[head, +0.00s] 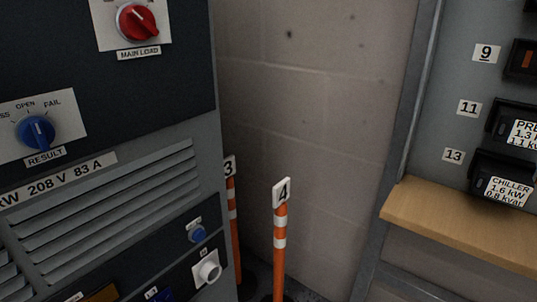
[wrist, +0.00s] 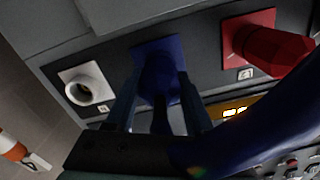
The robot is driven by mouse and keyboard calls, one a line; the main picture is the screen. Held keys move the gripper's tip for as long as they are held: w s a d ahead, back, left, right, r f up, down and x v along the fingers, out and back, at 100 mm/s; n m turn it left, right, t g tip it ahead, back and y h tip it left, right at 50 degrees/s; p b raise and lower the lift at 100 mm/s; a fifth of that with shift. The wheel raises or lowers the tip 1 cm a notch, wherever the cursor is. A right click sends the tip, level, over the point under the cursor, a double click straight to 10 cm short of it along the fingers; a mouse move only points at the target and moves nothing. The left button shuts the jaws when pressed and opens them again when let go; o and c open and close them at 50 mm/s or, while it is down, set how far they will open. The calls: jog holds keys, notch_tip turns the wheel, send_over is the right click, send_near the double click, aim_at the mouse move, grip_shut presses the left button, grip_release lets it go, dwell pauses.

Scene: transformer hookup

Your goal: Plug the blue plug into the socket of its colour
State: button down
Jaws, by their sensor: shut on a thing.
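In the wrist view, my gripper (wrist: 158,88) is shut on the blue plug (wrist: 160,74), with one finger on each side of it. The plug is in front of the blue socket (wrist: 145,50), a square blue plate on the grey panel, and lines up with it. The plug hides the socket's opening, so I cannot tell how far in it is. A thick blue cable (wrist: 262,122) curves across the lower right. In the head view, part of a blue socket (head: 165,295) shows at the bottom edge; my gripper is not in that view.
A white socket (wrist: 87,84) is left of the blue one. A red plug (wrist: 272,50) sits at a red plate on the right. In the head view, orange posts (head: 280,240) stand beside the cabinet (head: 120,170), and a wooden shelf (head: 460,225) is at right.

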jog(key=m, duration=0.2)
jog(key=shift+m+p, duration=0.3)
jog(key=shift+m, duration=0.1)
jog(key=m+p, duration=0.1)
jog(key=m, duration=0.2)
jog(key=shift+r+p, duration=0.15)
jog(key=shift+p, duration=0.25)
jog(key=m, duration=0.2)
jog(key=shift+m, duration=0.4)
jog(key=shift+c, duration=0.9)
grip_release()
jog(key=shift+f, duration=0.2)
jog(key=shift+p+v, duration=0.5)
jog(key=shift+v, duration=2)
